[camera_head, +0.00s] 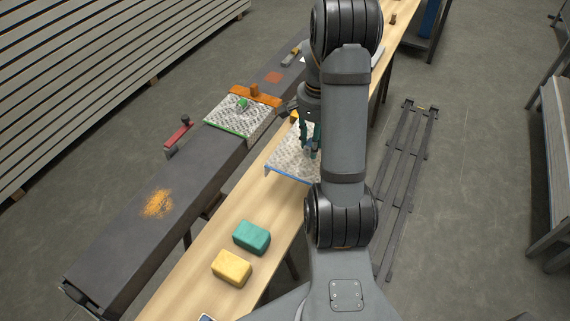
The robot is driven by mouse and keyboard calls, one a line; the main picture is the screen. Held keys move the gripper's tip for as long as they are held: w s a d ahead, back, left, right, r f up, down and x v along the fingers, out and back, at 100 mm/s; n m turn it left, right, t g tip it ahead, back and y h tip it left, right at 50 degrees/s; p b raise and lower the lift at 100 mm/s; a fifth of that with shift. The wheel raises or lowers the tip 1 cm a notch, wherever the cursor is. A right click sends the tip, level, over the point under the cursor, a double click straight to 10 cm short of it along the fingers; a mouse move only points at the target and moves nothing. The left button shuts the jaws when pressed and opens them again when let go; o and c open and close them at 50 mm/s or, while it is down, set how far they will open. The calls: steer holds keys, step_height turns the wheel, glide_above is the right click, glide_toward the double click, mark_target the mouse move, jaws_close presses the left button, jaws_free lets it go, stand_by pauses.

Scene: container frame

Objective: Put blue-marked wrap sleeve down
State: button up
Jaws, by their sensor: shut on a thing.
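The blue-marked wrap sleeve (284,162) is a pale, mottled grey sheet with a blue near edge. It is over the wooden bench (222,222), in the middle of the view. My gripper (311,154) points down at the sleeve and is shut on it. My arm hides the sleeve's right part. I cannot tell whether the sleeve touches the bench or hangs just above it. A similar sleeve with a green edge (232,122) lies on the dark steel beam (120,226) to the left.
A green block (252,237) and a yellow block (231,268) sit on the near bench. An orange-brown bar (256,95) lies behind the green-edged sleeve. A red-handled tool (179,133) is at the beam's left side. A dark rack (405,190) lies on the floor right.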

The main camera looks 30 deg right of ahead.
mark_target(285, 148)
steer(key=w+a+f, duration=0.1)
steer(key=a, duration=0.1)
steer(key=w+a+f, duration=0.2)
steer(key=w+a+f+p, duration=0.1)
steer(key=a, duration=0.1)
steer(key=shift+w+f, duration=0.3)
steer(key=shift+w, duration=0.05)
steer(key=shift+w+a+f, duration=0.1)
steer(key=shift+f, duration=0.1)
steer(key=shift+f+p, duration=0.55)
steer(key=shift+f, duration=1.3)
steer(key=shift+f, duration=0.2)
steer(key=o, duration=1.2)
steer(key=shift+c, duration=0.2)
steer(key=shift+r, duration=0.1)
step_height(285, 148, up, 12)
steer(key=shift+r, duration=0.1)
